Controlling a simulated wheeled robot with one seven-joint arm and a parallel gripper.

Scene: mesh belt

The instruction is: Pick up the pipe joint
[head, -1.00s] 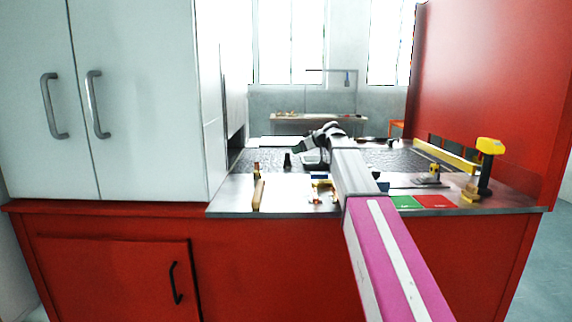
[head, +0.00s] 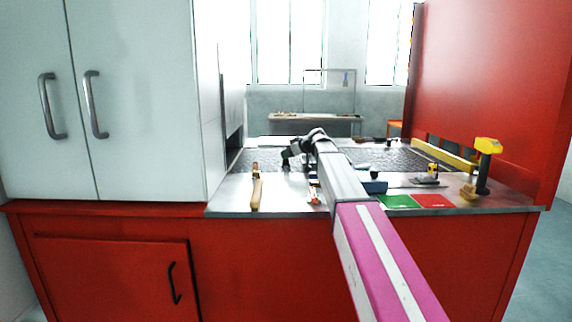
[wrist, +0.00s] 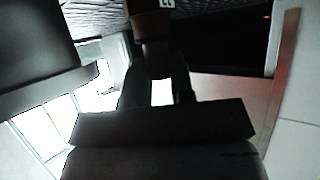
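In the head view my gripper (head: 287,156) is low over the mesh belt near its front left, past the end of my arm. A small dark piece stood at this spot and now merges with the gripper; I take it to be the pipe joint. In the wrist view a dark, brownish stepped cylinder (wrist: 151,28) with a small pale label shows at the top. Its narrow end is between the dark fingers of my gripper (wrist: 159,72). The shadow hides whether the fingers touch it.
The metal counter (head: 232,194) holds a wooden-handled tool (head: 257,193), green (head: 398,201) and red (head: 433,201) patches, and a yellow-topped black post (head: 485,165). A white cabinet (head: 130,100) bounds the left and a red panel (head: 490,90) the right.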

